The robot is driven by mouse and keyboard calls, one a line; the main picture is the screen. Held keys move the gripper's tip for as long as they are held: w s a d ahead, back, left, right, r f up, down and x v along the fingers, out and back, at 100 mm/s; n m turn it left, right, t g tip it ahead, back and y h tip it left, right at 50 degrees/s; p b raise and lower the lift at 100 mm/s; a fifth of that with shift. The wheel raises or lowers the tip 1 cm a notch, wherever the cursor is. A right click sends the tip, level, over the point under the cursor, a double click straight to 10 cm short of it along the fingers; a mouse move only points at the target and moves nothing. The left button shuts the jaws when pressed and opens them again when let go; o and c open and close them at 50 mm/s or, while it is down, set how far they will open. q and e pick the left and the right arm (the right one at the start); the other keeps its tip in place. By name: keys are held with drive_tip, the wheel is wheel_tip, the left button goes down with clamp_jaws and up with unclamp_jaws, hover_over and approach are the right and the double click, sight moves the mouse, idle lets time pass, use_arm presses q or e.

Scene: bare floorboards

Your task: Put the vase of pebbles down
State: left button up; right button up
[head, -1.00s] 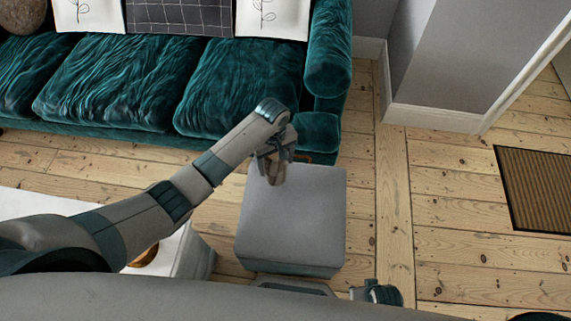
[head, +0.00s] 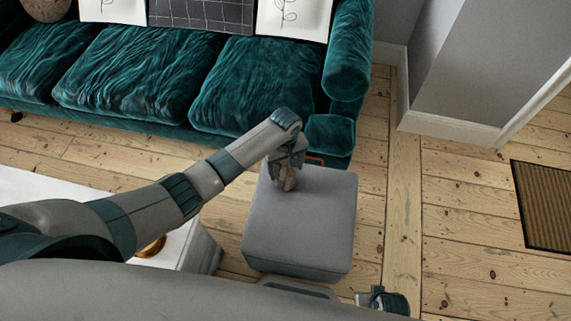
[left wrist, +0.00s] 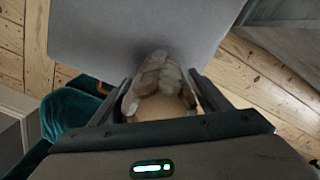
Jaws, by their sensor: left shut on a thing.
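My left gripper (head: 285,165) points down over the far left part of a grey padded stool (head: 305,225). It is shut on the vase of pebbles (head: 288,181), a small brownish vessel, largely hidden by the gripper in the head view. In the left wrist view the vase (left wrist: 158,88) lies between the two fingers, with stony tan and grey shapes at its far end. The stool's grey top (left wrist: 110,30) fills the background beyond it. I cannot tell whether the vase touches the stool. A teal and grey part, perhaps my right gripper (head: 382,299), shows at the bottom; its jaws cannot be made out.
A teal velvet sofa (head: 130,80) with cushions stands just behind the stool. A white table (head: 180,250) is at the lower left, close to the stool. Bare floorboards (head: 450,220) lie to the right, with a brown mat (head: 550,205) at the edge.

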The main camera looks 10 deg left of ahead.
use_arm(q)
drive_tip(key=shift+w, duration=0.15)
use_arm(e)
drive_tip(key=shift+r, duration=0.2)
use_arm(q)
drive_tip(key=shift+f, duration=0.15)
drive_tip(key=o, duration=2.1)
use_arm(e)
drive_tip(key=shift+w, duration=0.15)
use_arm(q)
wheel_tip(320, 180, up, 12)
drive_tip(key=shift+r+p, duration=0.1)
drive_tip(key=shift+p, duration=0.75)
use_arm(e)
drive_tip(key=f, duration=0.1)
drive_tip(key=s+f, duration=0.1)
drive_tip(key=f, duration=0.2)
drive_tip(key=shift+s+d, duration=0.35)
